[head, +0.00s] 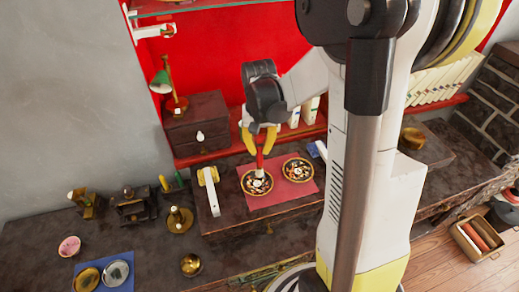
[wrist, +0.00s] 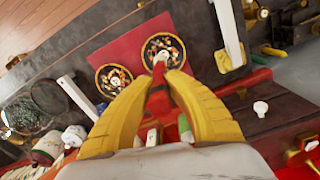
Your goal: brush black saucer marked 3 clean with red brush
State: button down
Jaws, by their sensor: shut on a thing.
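My gripper (head: 259,150) has yellow fingers shut on a red brush (head: 260,160), held upright with its pale bristles down. The bristles are at the middle of the left black saucer (head: 246,188), touching it or just above. This saucer (wrist: 150,44) also shows in the wrist view beyond the brush (wrist: 158,92). A second black saucer (head: 309,172) lies to its right, also in the wrist view (wrist: 101,84). Both have gold rims, many coloured specks and a white centre mark. I cannot read the numbers, nor tell dirt from pattern.
The saucers lie on a red mat (head: 276,200) on a dark raised case. A white bar with a yellow end (head: 211,190) stands left of the mat. A dark drawer box (head: 197,122) with a lamp is behind. Brass items and a blue mat with dishes are at the left.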

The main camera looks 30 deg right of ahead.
jog(key=shift+r+p, duration=1.1)
jog(key=shift+r, duration=0.4)
jog(key=shift+a, duration=0.1)
